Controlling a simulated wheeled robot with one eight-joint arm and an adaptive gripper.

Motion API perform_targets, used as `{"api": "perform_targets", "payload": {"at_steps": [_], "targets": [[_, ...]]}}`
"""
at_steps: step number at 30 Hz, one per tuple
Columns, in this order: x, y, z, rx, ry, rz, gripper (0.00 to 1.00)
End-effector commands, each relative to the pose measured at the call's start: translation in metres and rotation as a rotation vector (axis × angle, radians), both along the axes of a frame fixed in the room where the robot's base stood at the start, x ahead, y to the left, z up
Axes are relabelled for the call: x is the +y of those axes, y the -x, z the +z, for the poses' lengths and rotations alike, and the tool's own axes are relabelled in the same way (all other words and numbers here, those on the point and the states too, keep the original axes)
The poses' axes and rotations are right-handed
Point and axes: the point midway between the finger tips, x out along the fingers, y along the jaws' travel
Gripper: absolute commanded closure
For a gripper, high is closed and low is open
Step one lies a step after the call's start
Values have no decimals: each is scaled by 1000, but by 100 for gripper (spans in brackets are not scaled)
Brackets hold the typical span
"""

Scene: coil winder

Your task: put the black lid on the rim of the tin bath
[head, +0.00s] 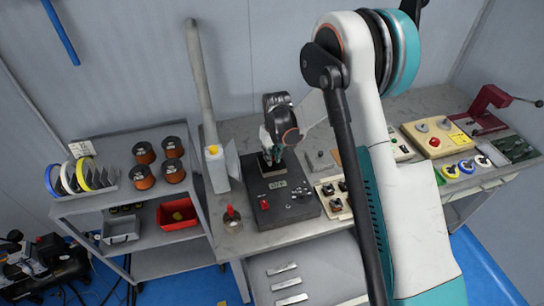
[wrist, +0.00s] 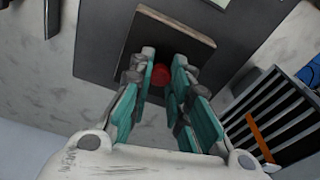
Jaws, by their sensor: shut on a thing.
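My gripper (head: 270,158) points down over the back of the dark soldering unit (head: 290,205). The black lid, a dark square plate with a red knob (wrist: 161,74), shows between and beyond my fingers (wrist: 160,88) in the wrist view. The fingers are shut on the knob. The lid's plate (wrist: 185,32) lies over the unit's dark top. In the head view the lid is small and partly behind the fingers. The tin bath's opening and rim are mostly hidden by lid and gripper; I cannot tell whether the lid touches the rim.
A grey fume duct (head: 198,75) stands left of the unit. A small red-topped item (head: 230,215) is at its front left, and a cream switch box (head: 335,195) at its right. A shelf (head: 115,205) with copper spools stands left. A dark slatted rack (wrist: 270,120) shows in the wrist view.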

Motion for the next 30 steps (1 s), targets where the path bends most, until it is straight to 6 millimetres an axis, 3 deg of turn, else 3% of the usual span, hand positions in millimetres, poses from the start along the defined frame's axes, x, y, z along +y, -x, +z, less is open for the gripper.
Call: {"api": "perform_targets", "payload": {"at_steps": [10,11,13,25,30], "targets": [[0,0,-4,0,0,0,100],[0,0,-3,0,0,0,78],[0,0,-2,0,0,0,63],[0,0,1,0,0,0,63],[-1,2,23,0,0,0,63]]}}
